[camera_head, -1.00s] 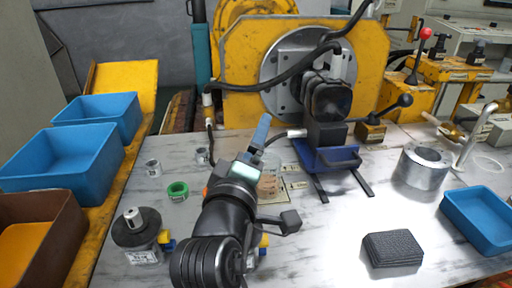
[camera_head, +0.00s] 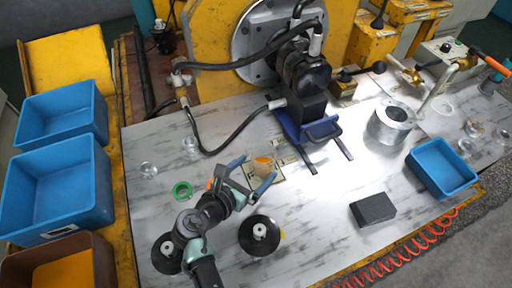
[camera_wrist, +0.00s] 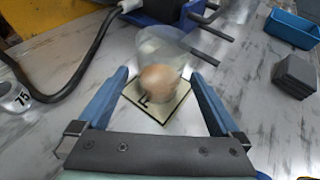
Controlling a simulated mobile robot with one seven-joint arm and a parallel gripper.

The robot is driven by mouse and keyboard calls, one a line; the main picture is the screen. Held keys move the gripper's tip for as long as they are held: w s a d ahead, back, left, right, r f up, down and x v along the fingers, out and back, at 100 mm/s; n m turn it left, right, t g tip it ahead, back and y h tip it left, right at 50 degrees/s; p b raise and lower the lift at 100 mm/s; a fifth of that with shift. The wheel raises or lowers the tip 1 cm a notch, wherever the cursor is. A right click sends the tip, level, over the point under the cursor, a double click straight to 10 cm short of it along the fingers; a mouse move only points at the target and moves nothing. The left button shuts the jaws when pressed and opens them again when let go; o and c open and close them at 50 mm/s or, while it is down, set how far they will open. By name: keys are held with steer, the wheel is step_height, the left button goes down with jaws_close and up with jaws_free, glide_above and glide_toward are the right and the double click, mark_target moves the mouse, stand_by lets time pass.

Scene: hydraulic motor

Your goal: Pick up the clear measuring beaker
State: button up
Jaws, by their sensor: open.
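The clear measuring beaker (camera_wrist: 168,48) stands in front of my gripper in the wrist view, with a rounded orange-brown patch seen through its lower part. It is on a beige marked card (camera_wrist: 178,108) on the table. In the head view the beaker (camera_head: 262,162) shows small and faint just beyond the fingers. My gripper (camera_head: 254,170) is open, its two blue fingers spread on the near side of the beaker. In the wrist view the gripper (camera_wrist: 160,77) has one finger to each side of the beaker's lower part. I see no finger touching it.
A black hose (camera_head: 222,146) and the blue motor stand (camera_head: 308,131) are close behind. Small clear vessels (camera_head: 149,170), a green ring (camera_head: 182,190) and round black-based parts (camera_head: 260,235) surround my arm. A black block (camera_head: 373,209) and a blue bin (camera_head: 441,168) are to the right.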

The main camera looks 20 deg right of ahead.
mark_target(269, 157)
steer(key=b+x, duration=0.2)
steer(key=x, duration=0.5)
steer(key=shift+d+r, duration=0.1)
steer(key=shift+d, duration=0.05)
steer(key=shift+r, duration=0.1)
steer(key=c, duration=1.4)
